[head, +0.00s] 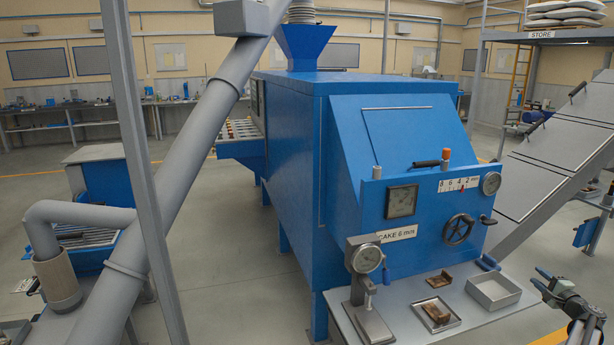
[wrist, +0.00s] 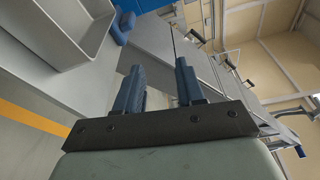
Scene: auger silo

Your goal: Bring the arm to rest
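My gripper (head: 543,281) is at the lower right in the head view, beside the right end of the grey work shelf. In the wrist view its two fingers (wrist: 159,84) stand apart with a clear gap and nothing between them, so it is open and empty. The fingers touch nothing that I can see. My arm reaches in from the lower right corner of the head view.
A grey shelf (head: 400,320) in front of the blue machine (head: 290,140) carries a dial gauge stand (head: 365,270), a small tray (head: 437,314) with a brown piece, another brown piece (head: 438,280) and an empty grey tray (head: 493,290). A sloping grey conveyor (head: 560,165) rises behind my gripper.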

